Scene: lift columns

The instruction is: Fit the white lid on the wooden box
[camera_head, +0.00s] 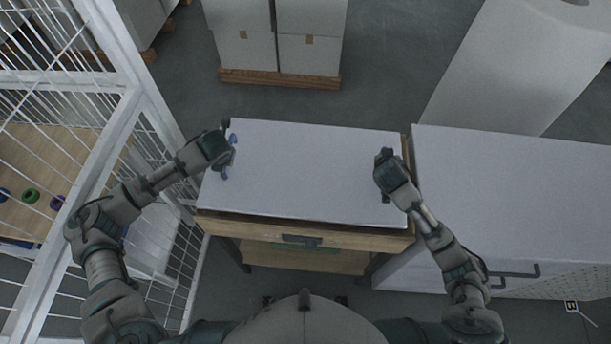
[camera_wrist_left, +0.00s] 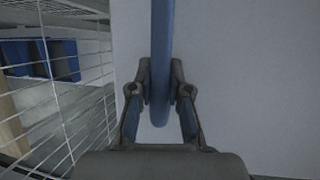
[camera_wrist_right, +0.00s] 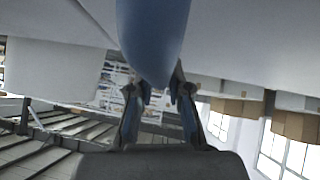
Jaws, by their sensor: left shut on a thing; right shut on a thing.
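The white lid (camera_head: 300,170) lies over the top of the wooden box (camera_head: 355,238). A strip of wood shows along the front and right edges, with a dark line under the lid's front edge; whether the lid is seated or just above the box I cannot tell. My left gripper (camera_head: 226,152) is shut on a blue handle at the lid's left end; the handle (camera_wrist_left: 161,60) stands between its fingers in the left wrist view. My right gripper (camera_head: 386,180) is at the lid's right end, shut on another blue handle (camera_wrist_right: 152,35), seen in the right wrist view.
A white wire cage (camera_head: 125,110) stands close on the left. A white-topped cabinet (camera_head: 520,190) stands close on the right. White cartons on a wooden pallet (camera_head: 280,78) stand behind, across open grey floor.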

